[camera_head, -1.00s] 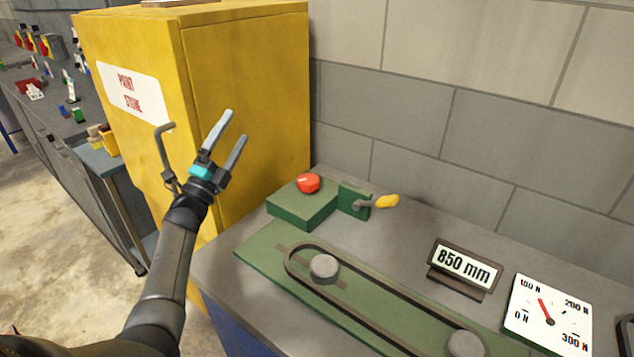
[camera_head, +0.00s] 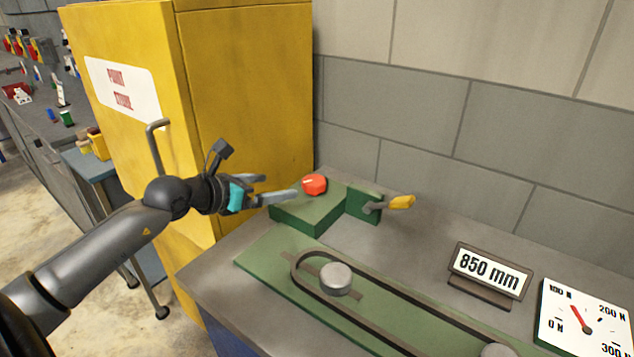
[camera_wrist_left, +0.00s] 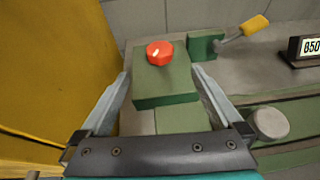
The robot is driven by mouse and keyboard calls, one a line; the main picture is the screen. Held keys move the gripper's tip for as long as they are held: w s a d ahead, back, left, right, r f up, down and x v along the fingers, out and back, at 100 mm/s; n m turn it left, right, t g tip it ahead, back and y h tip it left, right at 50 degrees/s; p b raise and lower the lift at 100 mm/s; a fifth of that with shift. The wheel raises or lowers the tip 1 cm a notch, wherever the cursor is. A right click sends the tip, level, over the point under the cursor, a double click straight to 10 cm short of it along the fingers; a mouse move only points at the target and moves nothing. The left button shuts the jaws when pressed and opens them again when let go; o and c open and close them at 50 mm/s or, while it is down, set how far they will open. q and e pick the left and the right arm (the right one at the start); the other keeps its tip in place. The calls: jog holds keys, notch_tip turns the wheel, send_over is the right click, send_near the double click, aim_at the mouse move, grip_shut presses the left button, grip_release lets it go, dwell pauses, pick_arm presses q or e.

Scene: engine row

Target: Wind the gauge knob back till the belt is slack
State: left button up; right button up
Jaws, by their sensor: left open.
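The red knob (camera_head: 314,184) sits on top of a green block (camera_head: 318,214) at the back of the bench. My left gripper (camera_head: 280,187) is open and points right, just left of the knob and apart from it. In the left wrist view the knob (camera_wrist_left: 159,53) lies ahead of and between the spread fingers (camera_wrist_left: 165,85). The dark belt (camera_head: 385,306) runs round two grey pulleys, the nearer one to the block here (camera_head: 336,278); its sides look straight. The dial gauge (camera_head: 590,322) has its red needle near the 100 N mark. My right gripper is out of view.
A yellow-handled lever (camera_head: 400,203) sticks out right of the block. A display (camera_head: 489,270) reads 850 mm. A tall yellow cabinet (camera_head: 245,95) with a bent handle (camera_head: 157,145) stands close to my left arm. A grey block wall (camera_head: 400,110) rises behind the bench.

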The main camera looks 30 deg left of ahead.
aim_at(312, 181)
pick_arm(q)
jog(key=shift+b+x, duration=1.55)
jog(key=shift+x, duration=5.95)
jog(key=shift+r, duration=0.1)
jog(key=shift+a, duration=0.1)
jog(key=c, duration=1.3)
jog(key=shift+c, duration=0.2)
